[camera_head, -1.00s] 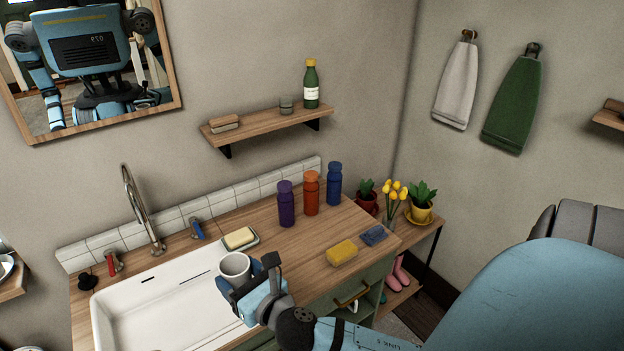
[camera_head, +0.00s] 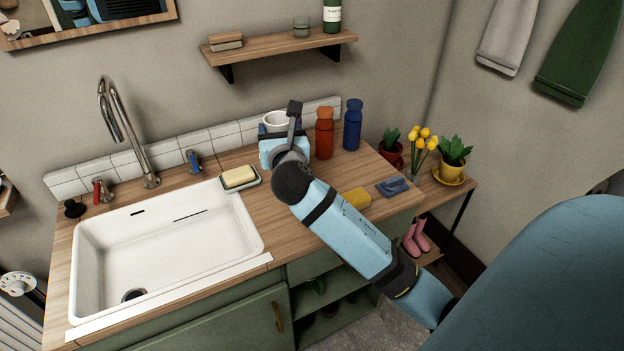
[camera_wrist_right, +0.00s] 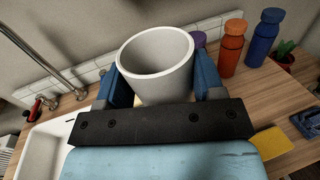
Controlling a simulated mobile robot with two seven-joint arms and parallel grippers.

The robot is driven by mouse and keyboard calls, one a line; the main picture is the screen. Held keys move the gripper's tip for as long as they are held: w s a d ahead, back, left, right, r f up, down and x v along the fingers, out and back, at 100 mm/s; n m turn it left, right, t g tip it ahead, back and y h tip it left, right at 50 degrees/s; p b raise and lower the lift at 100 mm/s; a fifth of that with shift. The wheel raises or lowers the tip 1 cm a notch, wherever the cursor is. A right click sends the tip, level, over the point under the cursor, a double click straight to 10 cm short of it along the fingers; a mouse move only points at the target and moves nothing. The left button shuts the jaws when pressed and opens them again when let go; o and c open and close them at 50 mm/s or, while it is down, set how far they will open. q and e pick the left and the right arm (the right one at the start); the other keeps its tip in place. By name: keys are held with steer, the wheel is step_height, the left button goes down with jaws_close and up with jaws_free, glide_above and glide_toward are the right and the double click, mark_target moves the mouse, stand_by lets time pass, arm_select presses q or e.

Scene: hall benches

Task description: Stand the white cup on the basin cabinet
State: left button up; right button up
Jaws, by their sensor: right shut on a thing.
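The white cup (camera_head: 277,121) is upright in my right gripper (camera_head: 283,135), over the back part of the basin cabinet's wooden top (camera_head: 262,207). In the right wrist view the cup (camera_wrist_right: 156,62) sits between the two blue fingers of the gripper (camera_wrist_right: 158,85), with its open rim up. The cup's base is hidden, so I cannot tell whether it touches the top. The cabinet's green front (camera_head: 215,325) shows below. My left gripper is not in view.
Orange (camera_head: 324,133) and blue (camera_head: 352,125) bottles stand right of the cup; a purple bottle (camera_wrist_right: 199,40) is mostly hidden behind it. A wall shelf (camera_head: 285,46) hangs above.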

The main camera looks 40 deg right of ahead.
step_height(320, 180, down, 16)
steer(key=b, duration=0.3)
steer(key=shift+d+b, duration=0.15)
steer(key=shift+b, duration=0.25)
step_height(320, 180, down, 4)
steer(key=shift+r+b, duration=0.2)
steer(key=shift+b, duration=0.4)
steer(key=shift+f, duration=0.2)
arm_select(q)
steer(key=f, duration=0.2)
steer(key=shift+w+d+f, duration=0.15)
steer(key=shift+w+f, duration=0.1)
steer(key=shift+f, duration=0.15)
arm_select(e)
steer(key=shift+r, duration=0.1)
steer(key=shift+f, duration=0.2)
steer(key=o, duration=1)
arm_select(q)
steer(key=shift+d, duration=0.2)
